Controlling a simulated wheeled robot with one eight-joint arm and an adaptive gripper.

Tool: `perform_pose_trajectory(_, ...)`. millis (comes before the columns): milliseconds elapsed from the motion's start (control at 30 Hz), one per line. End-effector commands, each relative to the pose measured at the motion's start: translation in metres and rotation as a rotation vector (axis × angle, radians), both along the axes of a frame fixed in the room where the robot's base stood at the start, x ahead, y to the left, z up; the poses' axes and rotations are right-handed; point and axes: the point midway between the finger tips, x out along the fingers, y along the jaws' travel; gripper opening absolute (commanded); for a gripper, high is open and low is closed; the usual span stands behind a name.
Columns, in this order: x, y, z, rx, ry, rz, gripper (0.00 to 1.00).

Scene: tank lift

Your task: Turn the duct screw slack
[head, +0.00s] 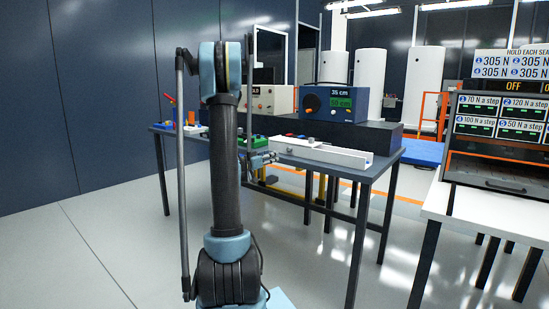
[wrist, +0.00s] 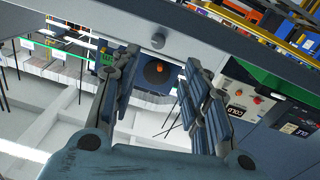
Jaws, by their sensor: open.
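A long pale duct (head: 345,157) lies on the dark table, with a small grey knob-like screw (head: 311,141) on top. In the wrist view the duct (wrist: 215,57) crosses the upper part as a grey beam, and the round screw (wrist: 158,41) shows on its face. My gripper (head: 268,158) is at the table's front edge, left of the duct in the head view. In the wrist view my gripper (wrist: 163,68) is open and empty, its fingers apart on either side of the screw's line. The screw looks a little beyond the fingertips; the exact gap cannot be told.
A blue box (head: 335,104) with a dial and green display stands behind the duct. A beige box (head: 268,99) stands left of it. A green item (head: 252,141) is close to my gripper. A white bench (head: 500,204) with a panel is at right. Floor in front is clear.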

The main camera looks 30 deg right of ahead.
Motion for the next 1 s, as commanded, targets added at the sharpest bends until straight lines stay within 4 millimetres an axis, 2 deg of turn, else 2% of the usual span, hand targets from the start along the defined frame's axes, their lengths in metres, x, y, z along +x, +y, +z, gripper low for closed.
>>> perform_pose_trajectory(200, -0.026, 0.030, 0.003, 0.095, -0.207, 0.059, 0.42)
perform_pose_trajectory(367, -0.030, 0.033, 0.003, 0.123, -0.265, 0.073, 0.42)
perform_pose_trajectory(567, -0.020, 0.011, 0.003, 0.123, -0.265, 0.070, 0.42)
perform_pose_trajectory(1000, 0.013, -0.060, 0.003, 0.122, -0.263, 0.071, 0.42)
